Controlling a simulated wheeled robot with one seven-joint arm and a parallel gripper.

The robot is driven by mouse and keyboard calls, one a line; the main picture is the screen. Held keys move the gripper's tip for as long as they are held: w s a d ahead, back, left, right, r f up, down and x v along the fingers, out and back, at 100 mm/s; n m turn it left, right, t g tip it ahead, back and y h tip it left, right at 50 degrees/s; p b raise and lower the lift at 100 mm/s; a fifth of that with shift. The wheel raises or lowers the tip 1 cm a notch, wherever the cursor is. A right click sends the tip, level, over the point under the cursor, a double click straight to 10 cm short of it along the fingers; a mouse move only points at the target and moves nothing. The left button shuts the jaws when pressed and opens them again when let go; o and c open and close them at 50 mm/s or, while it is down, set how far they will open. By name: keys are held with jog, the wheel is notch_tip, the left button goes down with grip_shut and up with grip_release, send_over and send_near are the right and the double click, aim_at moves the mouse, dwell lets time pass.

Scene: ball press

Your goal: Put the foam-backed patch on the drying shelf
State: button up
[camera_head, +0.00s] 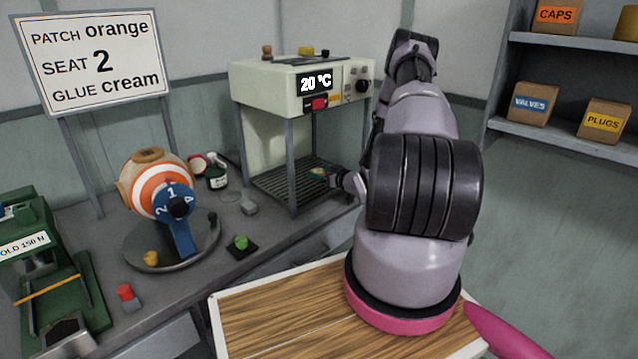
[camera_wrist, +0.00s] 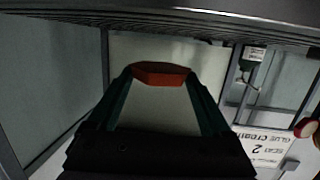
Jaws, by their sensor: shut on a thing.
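My gripper (camera_head: 332,176) reaches into the open space under the white oven-like unit, just over the dark slatted drying shelf (camera_head: 275,188). In the wrist view its two dark green fingers are shut on the foam-backed patch (camera_wrist: 160,70), a small orange-red piece held across the fingertips. In the head view the patch (camera_head: 318,172) is small and partly hidden by the fingers. The slatted shelf (camera_wrist: 215,22) fills the top of the wrist view. A gap seems to lie between it and the patch, but I cannot tell whether they touch elsewhere.
Grey posts (camera_head: 291,165) frame the shelf. A white unit (camera_head: 300,80) reading 20 °C sits above. A sign (camera_head: 92,62) stands behind.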

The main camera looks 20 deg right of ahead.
aim_at(321, 187)
jog(key=shift+f, duration=2.05)
jog(key=shift+f, duration=0.15)
jog(key=o, duration=1.1)
jog(key=shift+s+d+r, duration=0.1)
jog(key=shift+s+r, duration=0.1)
jog(key=shift+s, duration=0.05)
jog(key=v, duration=1.1)
jog(key=shift+s+r, duration=0.15)
jog(key=shift+s, duration=0.1)
